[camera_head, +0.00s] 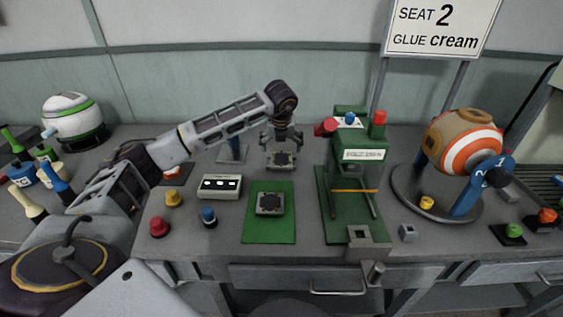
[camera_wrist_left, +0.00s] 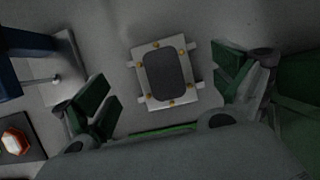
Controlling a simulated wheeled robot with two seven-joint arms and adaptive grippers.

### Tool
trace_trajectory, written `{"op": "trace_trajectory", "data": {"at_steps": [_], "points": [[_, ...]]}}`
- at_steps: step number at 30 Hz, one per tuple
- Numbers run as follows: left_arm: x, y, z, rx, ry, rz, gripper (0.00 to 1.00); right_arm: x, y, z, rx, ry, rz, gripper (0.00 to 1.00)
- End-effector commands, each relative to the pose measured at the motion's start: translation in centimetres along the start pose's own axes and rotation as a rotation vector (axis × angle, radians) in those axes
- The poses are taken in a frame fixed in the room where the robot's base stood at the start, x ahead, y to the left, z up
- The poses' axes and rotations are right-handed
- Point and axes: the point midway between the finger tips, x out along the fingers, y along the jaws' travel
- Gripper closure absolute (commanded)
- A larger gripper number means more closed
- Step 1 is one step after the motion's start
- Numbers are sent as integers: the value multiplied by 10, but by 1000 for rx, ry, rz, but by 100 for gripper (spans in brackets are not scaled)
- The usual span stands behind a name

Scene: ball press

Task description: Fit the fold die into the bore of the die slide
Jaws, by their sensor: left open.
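A small grey block (camera_head: 407,232), apparently the fold die, stands on the bench right of the press front. A grey block with a square opening (camera_head: 368,236), apparently the die slide and its bore, sits at the front of the green press (camera_head: 349,205). They are apart. My left gripper (camera_head: 281,147) is open near a grey plate with a dark centre (camera_head: 281,159), left of the press. In the left wrist view this plate (camera_wrist_left: 167,75) lies between the spread fingers, with gaps on both sides. My right gripper is not in view.
A similar plate (camera_head: 270,204) lies on a green mat (camera_head: 268,235). A white-fronted box (camera_head: 219,186) and coloured knobs (camera_head: 160,227) stand to its left. An orange-striped drum (camera_head: 464,140) stands on the right. A handle (camera_head: 375,273) juts below the press front.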

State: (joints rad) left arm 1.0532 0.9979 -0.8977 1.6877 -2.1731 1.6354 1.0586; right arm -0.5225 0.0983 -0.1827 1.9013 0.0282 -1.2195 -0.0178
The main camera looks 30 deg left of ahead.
Motion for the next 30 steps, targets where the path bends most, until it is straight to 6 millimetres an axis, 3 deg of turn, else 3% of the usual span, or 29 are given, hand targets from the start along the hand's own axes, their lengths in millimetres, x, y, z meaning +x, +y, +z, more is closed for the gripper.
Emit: {"op": "trace_trajectory", "data": {"at_steps": [17, 30], "points": [[11, 0, 0, -1, 0, 1, 4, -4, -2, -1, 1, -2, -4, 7], [54, 0, 1, -1, 1, 1, 4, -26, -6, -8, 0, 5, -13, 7]]}}
